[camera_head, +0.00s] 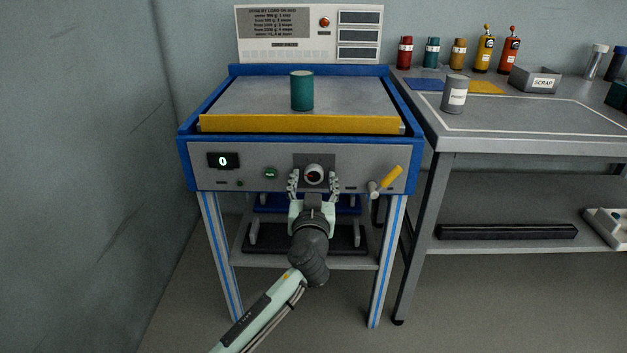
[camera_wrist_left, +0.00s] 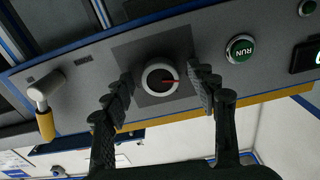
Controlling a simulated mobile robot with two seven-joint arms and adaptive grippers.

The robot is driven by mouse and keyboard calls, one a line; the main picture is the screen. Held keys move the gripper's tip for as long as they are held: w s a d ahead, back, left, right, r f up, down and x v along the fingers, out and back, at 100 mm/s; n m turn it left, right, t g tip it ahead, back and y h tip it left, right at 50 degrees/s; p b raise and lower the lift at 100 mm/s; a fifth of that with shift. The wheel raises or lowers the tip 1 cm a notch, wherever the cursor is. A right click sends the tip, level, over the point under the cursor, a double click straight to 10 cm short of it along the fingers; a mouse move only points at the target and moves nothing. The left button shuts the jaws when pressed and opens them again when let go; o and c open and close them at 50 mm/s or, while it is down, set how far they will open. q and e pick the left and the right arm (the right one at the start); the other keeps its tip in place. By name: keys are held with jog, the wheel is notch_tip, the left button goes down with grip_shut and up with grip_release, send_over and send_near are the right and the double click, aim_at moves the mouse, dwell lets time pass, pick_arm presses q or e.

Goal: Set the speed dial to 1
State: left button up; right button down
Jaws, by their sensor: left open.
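The speed dial (camera_head: 314,175) is a round knob with a light rim on a dark plate in the machine's front panel. In the left wrist view the dial (camera_wrist_left: 160,77) has a dark face and a red pointer mark, pointing right in that picture. My left gripper (camera_head: 313,184) is open at the panel, with one finger on each side of the dial. In the left wrist view the fingers (camera_wrist_left: 164,90) show gaps to the dial. A display (camera_head: 223,161) on the panel reads 0. My right gripper is out of view.
The green RUN button (camera_head: 271,174) and a yellow-handled lever (camera_head: 391,179) flank the dial. A teal cylinder (camera_head: 302,91) stands on the machine's top plate, behind a yellow bar (camera_head: 300,124). A side table (camera_head: 530,146) stands at right.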

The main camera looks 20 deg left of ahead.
pick_arm(q)
jog(key=c, duration=1.2)
jog(key=shift+o, duration=0.2)
